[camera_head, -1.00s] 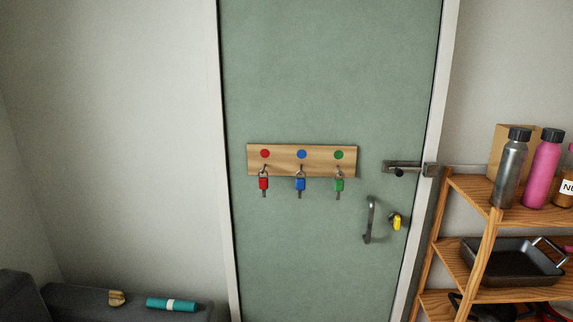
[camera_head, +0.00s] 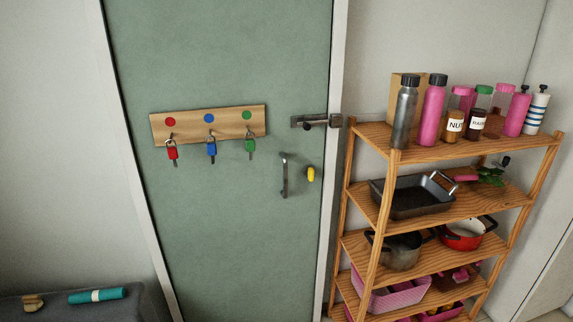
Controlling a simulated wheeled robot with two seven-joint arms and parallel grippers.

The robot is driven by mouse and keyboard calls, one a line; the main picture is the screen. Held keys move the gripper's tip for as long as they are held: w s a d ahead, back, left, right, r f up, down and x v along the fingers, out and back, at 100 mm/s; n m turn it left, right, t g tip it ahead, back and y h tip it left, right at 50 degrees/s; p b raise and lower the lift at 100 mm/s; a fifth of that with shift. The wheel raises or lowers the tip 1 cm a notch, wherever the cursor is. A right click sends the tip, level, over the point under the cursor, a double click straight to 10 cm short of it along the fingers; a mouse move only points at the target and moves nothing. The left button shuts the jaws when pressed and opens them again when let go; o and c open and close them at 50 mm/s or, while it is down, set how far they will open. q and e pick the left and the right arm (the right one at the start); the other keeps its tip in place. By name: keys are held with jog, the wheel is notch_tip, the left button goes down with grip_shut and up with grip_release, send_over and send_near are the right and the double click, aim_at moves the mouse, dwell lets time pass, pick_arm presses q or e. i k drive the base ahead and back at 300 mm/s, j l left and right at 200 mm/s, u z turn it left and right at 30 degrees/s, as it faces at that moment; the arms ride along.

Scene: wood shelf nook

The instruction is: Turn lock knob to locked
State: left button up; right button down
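A yellow lock knob (camera_head: 311,174) sits on the right side of the green door (camera_head: 230,240), just right of the dark vertical handle (camera_head: 284,175). The knob looks roughly upright; its exact lock position is too small to tell. Above it, a dark metal bolt latch (camera_head: 316,121) spans from the door's right edge towards the frame. Neither of my grippers shows in the head view.
A wooden shelf (camera_head: 520,145) with bottles and pans stands close at the right. A grey bench (camera_head: 50,310) with a teal roll (camera_head: 96,295) is at lower left.

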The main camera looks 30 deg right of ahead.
aim_at(309, 171)
jog(key=i+l, duration=0.15)
jog(key=l, duration=0.5)
jog(key=i+l, duration=0.1)
jog(key=l, duration=0.55)
jog(key=i+l+u, duration=0.1)
jog(key=l, duration=0.55)
jog(key=i+l, duration=0.15)
jog(key=l, duration=0.55)
jog(key=i+l, duration=0.1)
jog(key=l, duration=0.55)
jog(key=i+l+u, duration=0.1)
jog(key=l, duration=0.55)
